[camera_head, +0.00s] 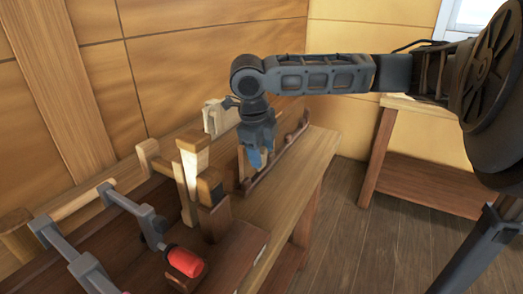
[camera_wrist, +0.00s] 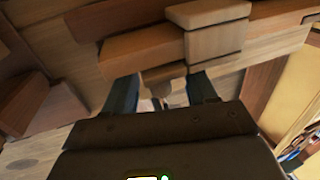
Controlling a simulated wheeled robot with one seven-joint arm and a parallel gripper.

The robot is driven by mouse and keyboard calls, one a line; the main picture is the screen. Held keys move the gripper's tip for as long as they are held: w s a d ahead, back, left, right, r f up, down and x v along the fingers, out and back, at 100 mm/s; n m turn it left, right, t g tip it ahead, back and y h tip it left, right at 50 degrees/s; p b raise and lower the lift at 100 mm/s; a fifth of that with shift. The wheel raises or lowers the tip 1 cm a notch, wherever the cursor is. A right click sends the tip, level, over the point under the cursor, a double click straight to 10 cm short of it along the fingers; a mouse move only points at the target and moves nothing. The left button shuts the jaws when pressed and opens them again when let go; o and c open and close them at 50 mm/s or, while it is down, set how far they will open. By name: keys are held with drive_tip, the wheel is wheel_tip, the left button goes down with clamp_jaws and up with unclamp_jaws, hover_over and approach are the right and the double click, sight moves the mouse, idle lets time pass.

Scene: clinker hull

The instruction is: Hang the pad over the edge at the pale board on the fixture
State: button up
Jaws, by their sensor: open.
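My gripper (camera_head: 261,156) points down over the workbench, its blue fingertips apart. In the wrist view its two fingers (camera_wrist: 163,90) are spread, with small pale pieces (camera_wrist: 176,92) between and beyond them; I cannot tell what these are. A pale upright board (camera_head: 195,168) with a brown top stands on the wooden fixture, left of my gripper. In the wrist view, a pale board (camera_wrist: 216,42) between brown planks lies beyond the fingers, with a lighter block (camera_wrist: 208,13) at its top. I cannot tell which piece is the pad. I see nothing clearly held.
A grey clamp (camera_head: 117,200) with a red handle (camera_head: 186,262) stands at the front left. A long brown rail (camera_head: 284,150) lies right of my gripper. A pale block (camera_head: 216,117) stands behind. A second table (camera_head: 430,160) is at the right, with open floor between.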

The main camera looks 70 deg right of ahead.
drive_tip(key=v, duration=0.7)
drive_tip(key=shift+r, duration=0.4)
drive_tip(key=shift+a+r, duration=0.1)
